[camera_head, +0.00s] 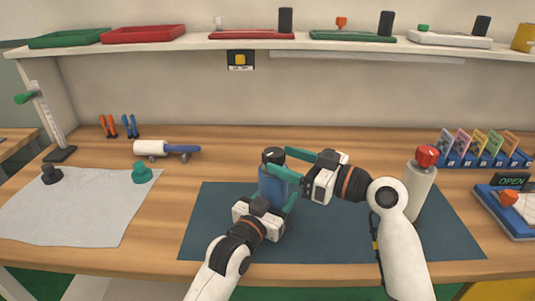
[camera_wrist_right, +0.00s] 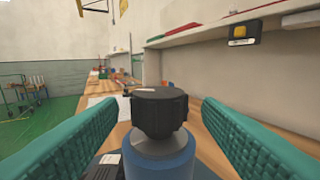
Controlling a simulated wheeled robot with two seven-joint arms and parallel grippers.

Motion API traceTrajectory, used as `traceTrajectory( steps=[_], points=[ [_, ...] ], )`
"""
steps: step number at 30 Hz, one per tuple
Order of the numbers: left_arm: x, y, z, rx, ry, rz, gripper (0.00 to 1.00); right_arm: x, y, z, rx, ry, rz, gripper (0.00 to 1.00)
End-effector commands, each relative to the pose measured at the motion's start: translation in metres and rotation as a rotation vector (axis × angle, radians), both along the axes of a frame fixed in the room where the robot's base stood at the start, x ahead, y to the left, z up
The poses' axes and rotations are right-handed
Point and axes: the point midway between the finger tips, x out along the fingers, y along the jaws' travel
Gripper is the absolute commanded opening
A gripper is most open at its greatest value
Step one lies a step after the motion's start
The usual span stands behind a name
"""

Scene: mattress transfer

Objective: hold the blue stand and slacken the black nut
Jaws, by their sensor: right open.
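The blue stand (camera_head: 270,187) is upright on the dark mat (camera_head: 335,235) near the middle of the bench. The black nut (camera_head: 273,155) sits on its top; in the right wrist view the nut (camera_wrist_right: 160,112) is ribbed, with a grey collar and the blue body below. My left gripper (camera_head: 274,197) is low at the stand, its green fingers around the blue body and shut on it; part of that grip is hidden. My right gripper (camera_head: 279,162) comes from the right at nut height. It is open, one green finger on each side of the nut, with gaps showing.
A white cylinder with a red top (camera_head: 420,182) stands right of my right arm. A grey cloth (camera_head: 75,210) with a black and a green knob lies left. A white-and-blue tool (camera_head: 165,149) lies behind.

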Motion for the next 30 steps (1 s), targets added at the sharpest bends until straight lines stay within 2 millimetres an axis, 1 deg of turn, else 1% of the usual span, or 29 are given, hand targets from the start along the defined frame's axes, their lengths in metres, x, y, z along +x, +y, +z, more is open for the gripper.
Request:
traceTrajectory(
  steps=[1, 3, 9, 13, 20, 21, 23, 28, 29, 30],
  points=[
    [0.000, 0.000, 0.004, -0.004, -0.008, 0.000, 0.04, 0.005, 0.009, 0.001, 0.004, 0.001, 0.002, 0.59],
    [0.000, 0.000, 0.004, -0.004, -0.008, 0.000, 0.04, 0.011, 0.020, 0.001, 0.002, 0.000, 0.003, 0.59],
    [0.000, 0.000, 0.004, -0.004, -0.008, 0.000, 0.04, 0.023, 0.039, 0.001, 0.001, 0.000, 0.000, 0.59],
    [0.000, 0.000, 0.004, -0.004, -0.008, 0.000, 0.04, 0.026, 0.043, 0.000, -0.001, 0.000, 0.000, 0.59],
    [0.000, 0.000, 0.004, -0.004, -0.008, 0.000, 0.04, 0.026, 0.044, 0.000, -0.001, 0.000, 0.000, 0.59],
    [0.000, 0.000, 0.004, -0.004, -0.008, 0.000, 0.04, 0.026, 0.044, 0.000, -0.001, 0.000, 0.000, 0.56],
    [0.000, 0.000, 0.004, -0.004, -0.008, 0.000, 0.04, 0.026, 0.044, 0.000, -0.001, 0.000, 0.000, 0.46],
    [0.000, 0.000, 0.004, -0.005, -0.009, 0.000, 0.04, 0.026, 0.044, 0.000, -0.001, 0.000, -0.001, 0.18],
    [0.000, 0.000, 0.004, -0.005, -0.009, 0.000, 0.04, 0.026, 0.043, 0.000, -0.001, 0.000, -0.001, 0.14],
    [0.000, 0.000, 0.004, -0.005, -0.009, 0.000, 0.04, 0.026, 0.043, 0.000, -0.001, 0.000, -0.001, 0.14]
  ],
)
